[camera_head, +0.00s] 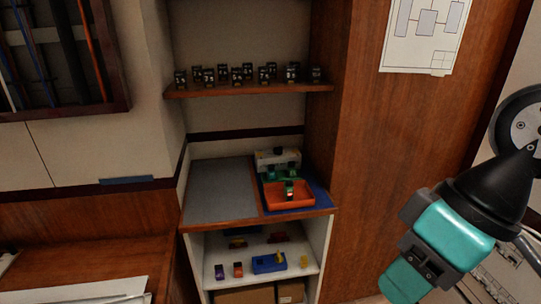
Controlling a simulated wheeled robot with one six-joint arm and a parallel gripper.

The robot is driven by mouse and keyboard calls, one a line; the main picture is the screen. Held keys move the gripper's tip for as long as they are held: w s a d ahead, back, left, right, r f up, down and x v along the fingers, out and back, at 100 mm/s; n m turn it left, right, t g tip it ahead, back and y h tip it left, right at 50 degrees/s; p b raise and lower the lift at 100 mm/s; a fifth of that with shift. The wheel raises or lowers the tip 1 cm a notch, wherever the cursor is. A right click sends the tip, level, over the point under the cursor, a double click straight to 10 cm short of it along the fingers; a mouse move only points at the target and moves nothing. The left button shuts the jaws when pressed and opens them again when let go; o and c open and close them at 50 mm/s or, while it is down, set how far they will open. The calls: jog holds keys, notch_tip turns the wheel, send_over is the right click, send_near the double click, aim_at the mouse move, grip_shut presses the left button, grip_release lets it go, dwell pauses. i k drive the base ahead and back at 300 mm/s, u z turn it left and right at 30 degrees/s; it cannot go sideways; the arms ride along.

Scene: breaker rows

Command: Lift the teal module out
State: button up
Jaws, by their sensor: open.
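Small teal-green blocks sit on the right half of the shelf counter. One upright green piece (289,189) with a pale top stands in or at the orange tray (291,203). Two more green pieces show just behind the tray, a left one (270,173) and a right one (291,173). They are too small for me to tell which is the teal module. My gripper (402,283), with teal housing, is at the lower right, in front of the wooden panel. It is open, well apart from the tray, with no object visible in it.
A white block (267,159) with a dark piece stands behind the tray. The grey mat (221,190) on the left is bare. Several small dark modules line the upper shelf (250,89). The lower shelf holds a blue bin (268,264) and small coloured pieces. A wooden panel (400,150) borders the right.

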aim_at(270, 171)
jog(key=i, duration=0.85)
jog(key=u, duration=0.9)
jog(key=i, duration=0.5)
